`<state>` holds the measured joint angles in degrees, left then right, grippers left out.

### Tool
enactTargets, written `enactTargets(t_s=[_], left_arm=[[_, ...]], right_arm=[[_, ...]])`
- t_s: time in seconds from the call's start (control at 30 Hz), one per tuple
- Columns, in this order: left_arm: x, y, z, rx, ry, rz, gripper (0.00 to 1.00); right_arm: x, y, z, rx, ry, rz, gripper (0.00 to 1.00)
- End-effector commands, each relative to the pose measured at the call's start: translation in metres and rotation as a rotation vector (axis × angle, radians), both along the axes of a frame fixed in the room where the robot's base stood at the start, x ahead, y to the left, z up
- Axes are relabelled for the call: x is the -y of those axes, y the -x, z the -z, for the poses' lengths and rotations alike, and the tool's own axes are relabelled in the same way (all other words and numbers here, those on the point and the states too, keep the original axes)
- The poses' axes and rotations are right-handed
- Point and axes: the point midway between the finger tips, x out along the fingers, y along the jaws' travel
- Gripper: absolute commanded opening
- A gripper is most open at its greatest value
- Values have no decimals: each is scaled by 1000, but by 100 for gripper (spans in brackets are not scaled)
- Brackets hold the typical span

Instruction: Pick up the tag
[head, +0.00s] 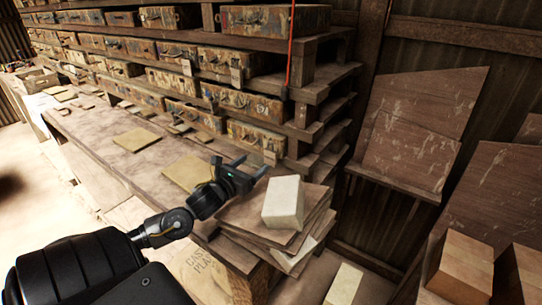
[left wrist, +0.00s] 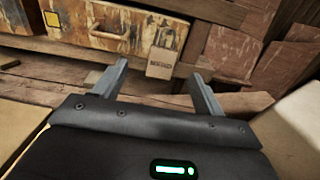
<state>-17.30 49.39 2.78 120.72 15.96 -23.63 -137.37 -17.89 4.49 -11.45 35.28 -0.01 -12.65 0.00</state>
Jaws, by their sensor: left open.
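A small tan tag (left wrist: 161,62) with dark writing hangs at the front of a worn drawer in the left wrist view. It appears between my left gripper's fingertips in the picture, beyond them and apart from them. My left gripper (head: 252,166) is open and empty, in front of the lowest drawer row in the head view. Its two fingers also show in the left wrist view (left wrist: 160,70), pointing toward the drawer front. In the head view, a small tan piece (head: 270,157) by the fingertips may be this tag. My right gripper is not in view.
A pale block (head: 283,201) lies on stacked boards (head: 238,216) just right of my left gripper. Flat tan squares (head: 187,172) lie on the wooden bench (head: 95,125). Worn drawers (head: 256,137) fill the shelves behind. A red cord (head: 291,45) hangs at the shelf's right end.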

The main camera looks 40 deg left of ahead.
Motion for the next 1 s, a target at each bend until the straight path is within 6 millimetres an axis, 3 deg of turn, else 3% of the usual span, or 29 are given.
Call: enactTargets(t_s=[0.1, 0.3, 0.43, 0.73, 1.0], left_arm=[[-1, -13, -2, 2, 1, 0, 71], [0, -20, 0, 0, 0, 4, 71], [1, -27, -3, 2, 3, 4, 71], [0, -67, -2, 2, 2, 3, 71], [0, -72, 0, 0, 1, 5, 71]], right_arm=[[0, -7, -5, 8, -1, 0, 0], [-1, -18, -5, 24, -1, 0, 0], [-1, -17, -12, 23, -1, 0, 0], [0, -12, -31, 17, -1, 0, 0], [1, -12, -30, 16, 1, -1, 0]])
